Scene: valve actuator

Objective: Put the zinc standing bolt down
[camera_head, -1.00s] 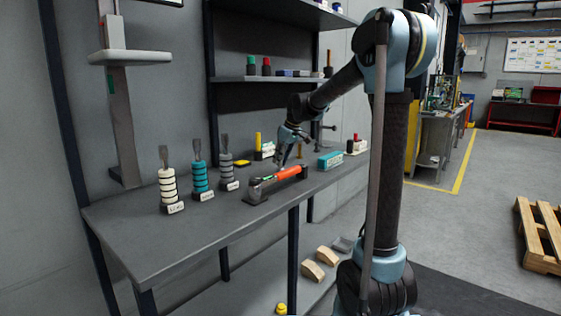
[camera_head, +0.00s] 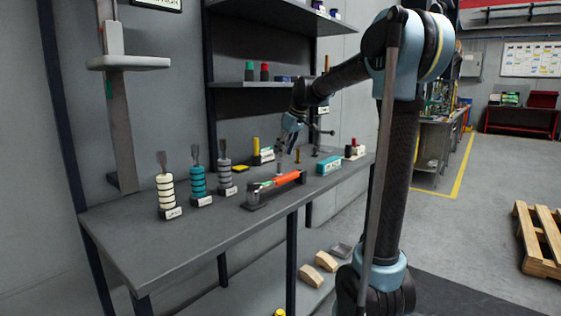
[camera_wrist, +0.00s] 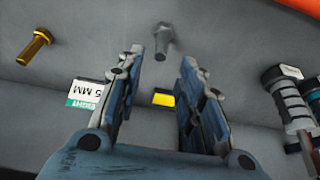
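The zinc bolt (camera_wrist: 163,38) is grey with a hex head and appears to stand upright on the grey table. In the wrist view it lies just beyond the gap between my fingertips, touching neither. My gripper (camera_wrist: 162,56) is open and empty. In the head view my gripper (camera_head: 282,150) points down over the table, with the small grey bolt (camera_head: 279,168) below it. A brass bolt (camera_wrist: 35,47) stands to the left of the zinc one in the wrist view, and right of it in the head view (camera_head: 297,157).
An orange-handled tool on a dark holder (camera_head: 287,180) lies in front of the bolt. White, teal and grey ring stacks (camera_head: 225,175) stand left. A teal box (camera_head: 328,165) stands right. A yellow block (camera_wrist: 163,99) lies behind. The table's left front (camera_head: 150,240) is clear.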

